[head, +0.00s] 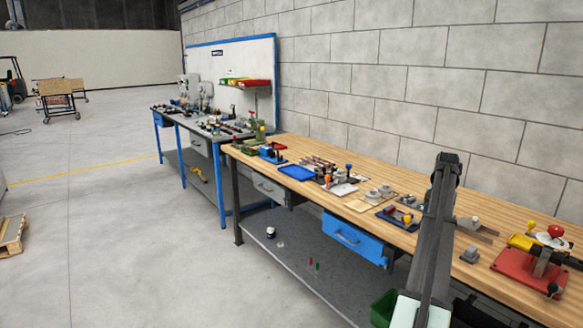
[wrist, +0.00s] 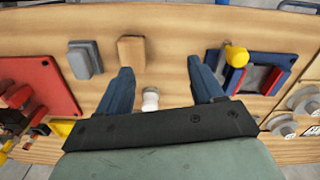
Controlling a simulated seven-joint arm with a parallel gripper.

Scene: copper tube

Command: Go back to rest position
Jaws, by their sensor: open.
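My gripper (wrist: 160,68) is open above the wooden workbench (wrist: 165,20) in the wrist view. Its two dark blue fingers are spread wide apart. A small pale rounded piece (wrist: 150,99) shows between them, and neither finger touches it. No copper tube can be made out in either view. In the head view my dark arm rises over the right part of the bench (head: 330,155). My gripper cannot be made out clearly there.
A grey block (wrist: 85,60) and a tan block (wrist: 131,51) lie near the left finger. A red fixture (wrist: 40,88) is at left. A blue fixture with a yellow knob (wrist: 236,56) is close to the right finger. A blue drawer (head: 352,238) hangs under the bench.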

